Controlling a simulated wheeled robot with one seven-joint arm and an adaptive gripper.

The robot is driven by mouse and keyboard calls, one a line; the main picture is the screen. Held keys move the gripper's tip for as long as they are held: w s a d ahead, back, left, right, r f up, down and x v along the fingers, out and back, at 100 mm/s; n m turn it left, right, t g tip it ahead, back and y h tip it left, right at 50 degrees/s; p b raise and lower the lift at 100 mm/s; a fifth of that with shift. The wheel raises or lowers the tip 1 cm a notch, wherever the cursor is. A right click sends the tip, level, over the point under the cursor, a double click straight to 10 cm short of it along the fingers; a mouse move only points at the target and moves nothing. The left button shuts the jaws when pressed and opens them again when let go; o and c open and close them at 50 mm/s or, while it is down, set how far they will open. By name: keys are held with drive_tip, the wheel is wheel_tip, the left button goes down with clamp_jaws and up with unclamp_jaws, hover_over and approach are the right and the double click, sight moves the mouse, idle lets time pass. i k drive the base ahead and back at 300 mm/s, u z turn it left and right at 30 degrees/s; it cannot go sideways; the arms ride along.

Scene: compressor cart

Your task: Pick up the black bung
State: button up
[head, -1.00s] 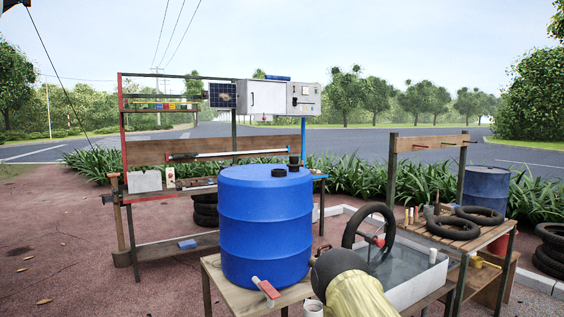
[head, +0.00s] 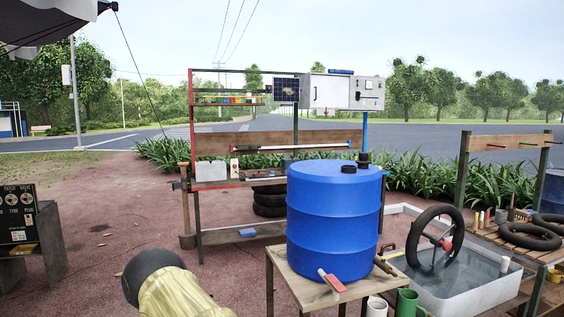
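A blue drum (head: 334,225) stands upright on a small wooden table (head: 287,272). A low, flat black cap (head: 349,169) sits on its top. A taller black piece (head: 364,159) stands behind it, at the drum's back right edge. I cannot tell for sure which of these two is the black bung. My arm (head: 180,290) shows as a black and pale yellow link at the bottom left, apart from the drum. My gripper is not in view, so its opening and contents are hidden.
A red-handled tool (head: 332,282) lies at the table's front edge. A white mug (head: 376,307) and a green mug (head: 408,303) are at the lower right. A water tray (head: 462,296) with an inner tube is right of the drum. The ground left of the table is clear.

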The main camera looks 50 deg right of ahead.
sight(362, 163)
drive_tip(key=u, duration=0.3)
drive_tip(key=i, duration=1.5)
drive_tip(key=z, duration=2.3)
